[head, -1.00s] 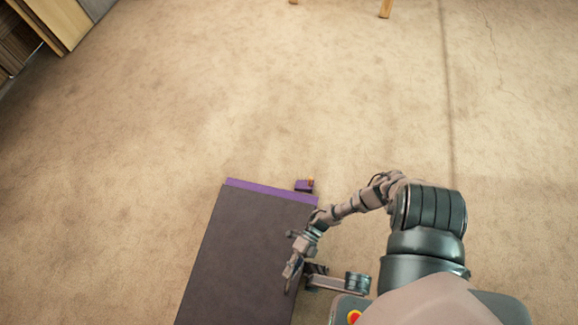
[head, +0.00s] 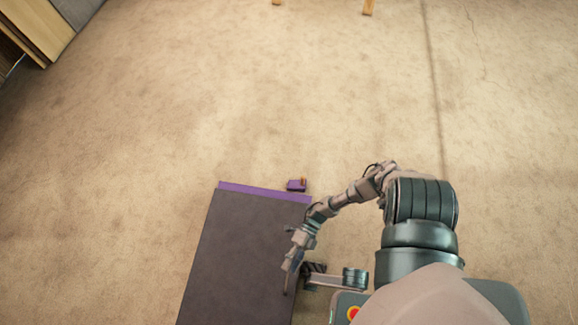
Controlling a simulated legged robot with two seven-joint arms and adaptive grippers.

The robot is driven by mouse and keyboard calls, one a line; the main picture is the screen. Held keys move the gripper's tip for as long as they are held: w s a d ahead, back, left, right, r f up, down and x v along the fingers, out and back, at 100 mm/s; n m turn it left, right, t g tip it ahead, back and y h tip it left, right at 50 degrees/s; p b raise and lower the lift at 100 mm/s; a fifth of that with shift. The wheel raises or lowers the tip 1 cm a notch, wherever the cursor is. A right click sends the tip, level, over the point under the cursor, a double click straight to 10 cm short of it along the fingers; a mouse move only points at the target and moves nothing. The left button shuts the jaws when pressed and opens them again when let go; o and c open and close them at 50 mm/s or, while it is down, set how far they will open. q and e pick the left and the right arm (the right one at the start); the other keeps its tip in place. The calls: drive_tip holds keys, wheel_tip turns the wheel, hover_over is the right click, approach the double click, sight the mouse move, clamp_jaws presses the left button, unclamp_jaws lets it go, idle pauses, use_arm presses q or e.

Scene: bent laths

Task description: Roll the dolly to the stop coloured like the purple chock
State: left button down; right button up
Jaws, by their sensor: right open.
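A long dark grey flat surface (head: 240,250) lies at the lower middle of the head view, with a purple strip (head: 262,191) along its far edge. I cannot make out a dolly for certain. My left gripper is out of view.
Beige floor (head: 150,130) is clear to the left of and beyond the dark surface. A wooden cabinet (head: 25,35) stands at the upper left.

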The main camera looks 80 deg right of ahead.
drive_tip(key=v, duration=1)
drive_tip(key=shift+d+f, duration=0.15)
